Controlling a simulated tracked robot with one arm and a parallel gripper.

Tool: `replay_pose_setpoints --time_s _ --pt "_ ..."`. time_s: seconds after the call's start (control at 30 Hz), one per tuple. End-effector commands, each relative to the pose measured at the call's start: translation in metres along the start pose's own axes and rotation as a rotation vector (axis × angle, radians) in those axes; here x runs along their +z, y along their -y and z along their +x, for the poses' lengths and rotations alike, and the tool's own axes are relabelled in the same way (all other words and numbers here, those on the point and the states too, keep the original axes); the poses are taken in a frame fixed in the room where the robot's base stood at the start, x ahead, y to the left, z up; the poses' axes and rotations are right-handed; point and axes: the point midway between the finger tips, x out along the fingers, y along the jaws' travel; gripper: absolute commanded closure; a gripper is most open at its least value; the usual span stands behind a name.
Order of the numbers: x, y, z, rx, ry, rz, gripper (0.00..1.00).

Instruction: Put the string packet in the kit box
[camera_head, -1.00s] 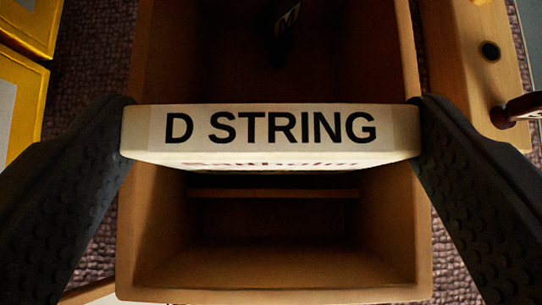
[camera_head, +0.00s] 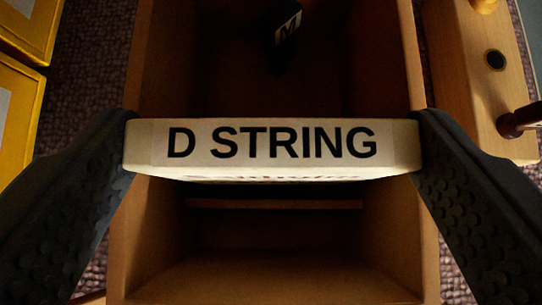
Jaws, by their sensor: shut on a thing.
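The string packet (camera_head: 270,146) is a pale, flat packet with "D STRING" in black letters on its edge. My gripper (camera_head: 272,147) is shut on it, with one dark finger at each end. The packet is held level across the picture, over the open wooden kit box (camera_head: 427,240). The box has brown walls and a divider (camera_head: 275,203) that shows below the packet. The packet hides the middle of the box. I cannot tell how far the packet is above the box floor.
A small dark item marked "M" (camera_head: 287,32) is in the far part of the box. Yellow-framed items (camera_head: 20,110) are at the left. A light wooden piece with a dark hole and a brown peg (camera_head: 480,85) stands close to the right wall.

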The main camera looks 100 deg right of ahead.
Motion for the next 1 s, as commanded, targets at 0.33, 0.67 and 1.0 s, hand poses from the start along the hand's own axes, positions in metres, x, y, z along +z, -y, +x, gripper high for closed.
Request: replay_pose_setpoints --time_s 0.33,0.67,1.0 --pt "0.011 -0.005 0.01 0.019 0.017 -0.001 0.0" --pt "0.008 -0.007 0.009 0.027 0.019 -0.003 0.0" --pt "-0.001 -0.003 -0.037 0.016 0.013 -0.001 0.0"
